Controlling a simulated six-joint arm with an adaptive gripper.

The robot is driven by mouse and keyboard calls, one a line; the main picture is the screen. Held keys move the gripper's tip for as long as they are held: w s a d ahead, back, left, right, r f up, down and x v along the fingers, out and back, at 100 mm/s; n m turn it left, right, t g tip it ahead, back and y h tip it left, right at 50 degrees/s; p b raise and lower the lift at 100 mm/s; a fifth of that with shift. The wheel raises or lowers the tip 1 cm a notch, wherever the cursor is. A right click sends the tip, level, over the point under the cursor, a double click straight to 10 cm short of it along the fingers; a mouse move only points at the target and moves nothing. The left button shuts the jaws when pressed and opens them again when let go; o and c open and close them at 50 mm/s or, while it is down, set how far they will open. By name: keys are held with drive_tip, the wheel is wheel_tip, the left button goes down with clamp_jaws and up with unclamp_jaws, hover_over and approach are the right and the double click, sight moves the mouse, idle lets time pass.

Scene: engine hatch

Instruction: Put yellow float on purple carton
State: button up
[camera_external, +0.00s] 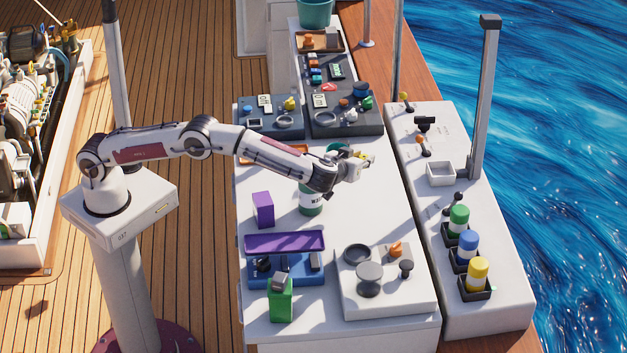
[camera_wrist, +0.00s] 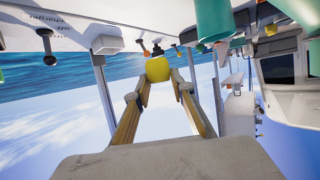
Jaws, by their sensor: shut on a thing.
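My gripper (camera_external: 357,165) is held up over the white worktop, pointing right, in the external view. It is shut on a yellow float (camera_wrist: 157,69), which sits between the two fingertips (camera_wrist: 158,82) in the wrist view. In the external view only a small yellow part of the float (camera_external: 367,158) shows at the fingertips. The purple carton (camera_external: 263,210) stands upright on the worktop, left of and nearer than my gripper, apart from it. I cannot make out the carton in the wrist view.
A white and green can (camera_external: 311,199) stands below my wrist. A purple panel (camera_external: 284,242) lies over a blue tray (camera_external: 287,275), with a green container (camera_external: 280,302) in front. A raised grey block with knobs (camera_external: 390,292) is at front right. The worktop right of the can is clear.

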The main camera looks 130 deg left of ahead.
drive_tip(key=d+r+m+t, duration=0.1)
drive_tip(key=d+r+t, duration=0.1)
drive_tip(key=d+r, duration=0.55)
drive_tip(key=d+r+m+t, duration=0.15)
drive_tip(key=d+r, duration=0.25)
drive_tip(key=d, duration=0.7)
hover_over(259, 201)
wheel_tip(259, 201, down, 5)
drive_tip(key=shift+n+g, duration=0.25)
drive_tip(key=shift+g, duration=0.3)
drive_tip(key=shift+f, duration=0.15)
drive_tip(key=shift+f, duration=3.05)
